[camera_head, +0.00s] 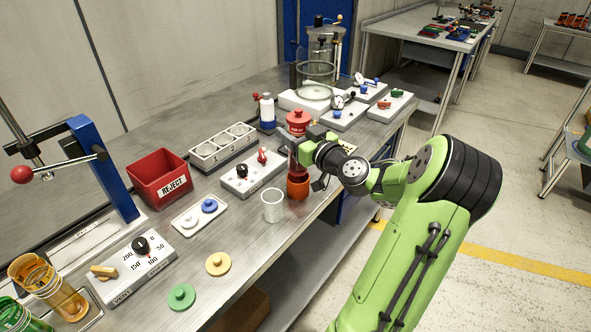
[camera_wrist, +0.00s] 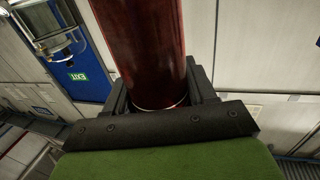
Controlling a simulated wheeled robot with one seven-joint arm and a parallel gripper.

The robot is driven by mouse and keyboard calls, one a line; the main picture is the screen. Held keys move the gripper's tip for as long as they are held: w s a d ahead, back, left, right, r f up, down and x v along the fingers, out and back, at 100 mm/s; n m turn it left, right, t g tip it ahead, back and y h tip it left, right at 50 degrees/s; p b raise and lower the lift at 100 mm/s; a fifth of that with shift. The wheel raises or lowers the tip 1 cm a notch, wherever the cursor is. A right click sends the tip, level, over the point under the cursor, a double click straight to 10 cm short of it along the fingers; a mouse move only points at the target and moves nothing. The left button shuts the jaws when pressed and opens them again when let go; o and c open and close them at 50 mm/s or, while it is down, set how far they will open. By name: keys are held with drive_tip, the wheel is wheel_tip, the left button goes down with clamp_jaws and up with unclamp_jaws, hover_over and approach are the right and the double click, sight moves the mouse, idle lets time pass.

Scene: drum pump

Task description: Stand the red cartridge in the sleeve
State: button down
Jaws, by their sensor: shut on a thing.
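The red cartridge (camera_head: 298,119) is upright, with a bright red cap and a dark red body. My gripper (camera_head: 302,149) is shut around its body. In the wrist view the dark red cartridge (camera_wrist: 143,45) rises between the jaws.
Behind are a switch box (camera_head: 252,172), a three-hole rack (camera_head: 222,146) and a red reject bin (camera_head: 159,179). A blue-and-white bottle (camera_head: 267,112) stands behind the cartridge. Yellow (camera_head: 218,263) and green (camera_head: 181,297) caps lie left of the clear cylinder, with bare bench between.

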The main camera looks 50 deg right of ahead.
wheel_tip(320, 180, down, 7)
drive_tip(key=shift+f+b, duration=0.2)
drive_tip(key=shift+b, duration=0.75)
drive_tip(key=shift+f, duration=0.1)
drive_tip(key=shift+c, duration=1.8)
unclamp_jaws()
drive_tip(key=shift+r, duration=0.2)
drive_tip(key=s+a, duration=0.2)
drive_tip(key=s, duration=1)
drive_tip(key=shift+f, duration=0.1)
